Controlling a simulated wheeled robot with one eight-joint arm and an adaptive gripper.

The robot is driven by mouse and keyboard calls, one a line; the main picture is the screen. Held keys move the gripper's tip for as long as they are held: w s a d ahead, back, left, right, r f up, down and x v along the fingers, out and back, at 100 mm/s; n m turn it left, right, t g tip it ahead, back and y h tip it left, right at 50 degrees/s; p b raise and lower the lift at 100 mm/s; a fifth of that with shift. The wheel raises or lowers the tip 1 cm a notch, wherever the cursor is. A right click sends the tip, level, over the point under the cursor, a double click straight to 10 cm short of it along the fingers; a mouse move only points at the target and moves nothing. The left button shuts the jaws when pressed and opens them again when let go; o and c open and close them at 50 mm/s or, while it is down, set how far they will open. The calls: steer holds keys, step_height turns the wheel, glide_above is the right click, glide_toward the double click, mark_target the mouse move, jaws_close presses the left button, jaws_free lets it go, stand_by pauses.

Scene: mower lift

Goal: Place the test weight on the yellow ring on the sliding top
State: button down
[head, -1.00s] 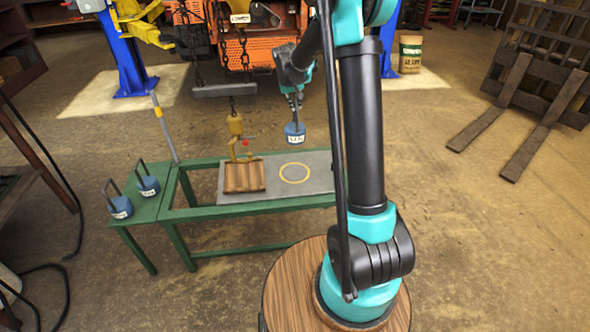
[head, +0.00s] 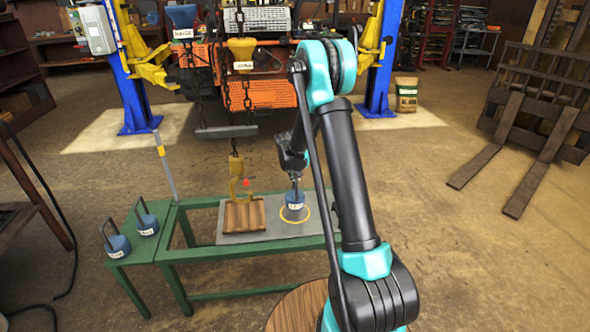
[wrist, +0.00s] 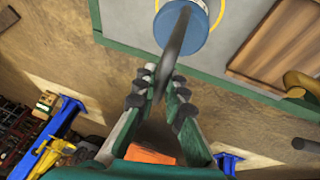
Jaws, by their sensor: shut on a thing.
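The test weight (head: 295,200) is a blue cylinder with a pale label and a dark upright handle. My gripper (head: 295,178) is shut on that handle; the fingers (wrist: 164,85) show around it in the wrist view. The weight appears upright, over the far part of the yellow ring (head: 309,214), on the grey sliding top (head: 262,235). In the wrist view the weight's blue body (wrist: 181,27) covers much of the ring (wrist: 220,17). I cannot tell whether its base touches the top or hangs just above it.
Two more blue weights (head: 117,246) (head: 147,225) stand on the green bench's left end (head: 140,250). An orange mower (head: 270,92) is behind.

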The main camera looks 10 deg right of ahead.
steer(key=shift+f, duration=2.05)
steer(key=c, duration=1.6)
jaws_free()
steer(key=shift+f, duration=0.15)
steer(key=v, duration=1.2)
steer(key=s+d+r+y, duration=0.1)
steer(key=s+d+r, duration=0.15)
steer(key=s, duration=0.65)
steer(key=s+d+r, duration=0.2)
steer(key=s+r, duration=0.2)
steer(key=s, duration=0.5)
steer(key=s+d+f+y, duration=0.1)
steer(key=s+f, duration=0.1)
steer(key=s, duration=1.7)
steer(key=shift+d, duration=0.4)
